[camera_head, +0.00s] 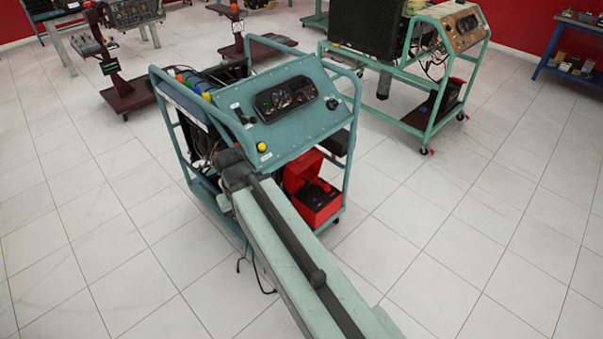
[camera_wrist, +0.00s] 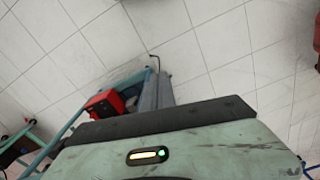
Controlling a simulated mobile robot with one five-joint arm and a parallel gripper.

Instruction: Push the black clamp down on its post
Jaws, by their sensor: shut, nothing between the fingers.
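The black clamp and its post cannot be made out in either view. A red open-lidded box (camera_head: 313,192) with a dark block inside sits low in the teal engine trainer (camera_head: 288,132); the red box also shows in the wrist view (camera_wrist: 104,103). My pale green arm reaches from the bottom right towards the trainer's front left. At its far end is my dark gripper (camera_head: 232,166), shut and empty, in front of the trainer's left side and to the left of the red box. Its fingers are too small to tell apart, and any contact is unclear.
The trainer's frame rails and sloping gauge panel (camera_head: 290,105) stand close around my arm's end. A second green trainer (camera_head: 432,95) stands at the right, and a blue bench (camera_head: 570,65) farther right. Dark red stands (camera_head: 127,95) are at the back left. Tiled floor is clear on both sides.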

